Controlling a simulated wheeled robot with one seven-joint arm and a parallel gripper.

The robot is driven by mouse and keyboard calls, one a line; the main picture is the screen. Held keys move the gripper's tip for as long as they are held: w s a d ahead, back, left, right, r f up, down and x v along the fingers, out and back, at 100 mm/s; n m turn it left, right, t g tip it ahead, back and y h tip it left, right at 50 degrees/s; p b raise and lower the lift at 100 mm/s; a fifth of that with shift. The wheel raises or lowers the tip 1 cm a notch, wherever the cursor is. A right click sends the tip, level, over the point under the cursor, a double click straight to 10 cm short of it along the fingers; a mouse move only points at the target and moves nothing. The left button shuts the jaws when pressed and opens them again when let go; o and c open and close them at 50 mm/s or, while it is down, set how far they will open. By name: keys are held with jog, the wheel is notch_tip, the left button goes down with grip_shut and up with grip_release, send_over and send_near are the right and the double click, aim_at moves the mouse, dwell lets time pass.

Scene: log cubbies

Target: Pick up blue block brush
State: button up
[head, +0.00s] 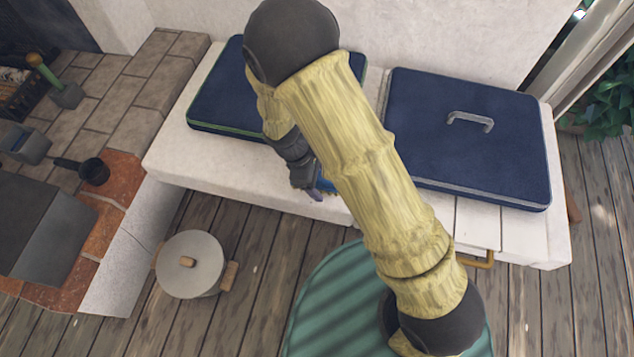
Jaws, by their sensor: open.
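My gripper (312,188) is at the end of my arm, low over the white bench in the middle of the head view. It is open, though its fingers are small and partly hidden by my own arm. A small patch of bright blue, likely the blue block brush (326,184), shows right beside the fingers. Most of it is hidden behind my arm, so its full shape and whether the fingers touch it cannot be told.
The white bench (225,168) carries a dark blue cushion (215,95) at the left and a blue lidded case (470,150) with a grey handle at the right. A lidded pot (190,265) stands on the plank floor. A brick hearth with a black pan (94,171) is at the left.

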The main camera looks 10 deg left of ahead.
jog(key=shift+f, duration=0.1)
jog(key=shift+c, duration=0.4)
jog(key=c, duration=1)
jog(key=shift+c, duration=0.2)
notch_tip(320, 180, up, 10)
jog(key=p, duration=0.5)
jog(key=shift+p, duration=0.4)
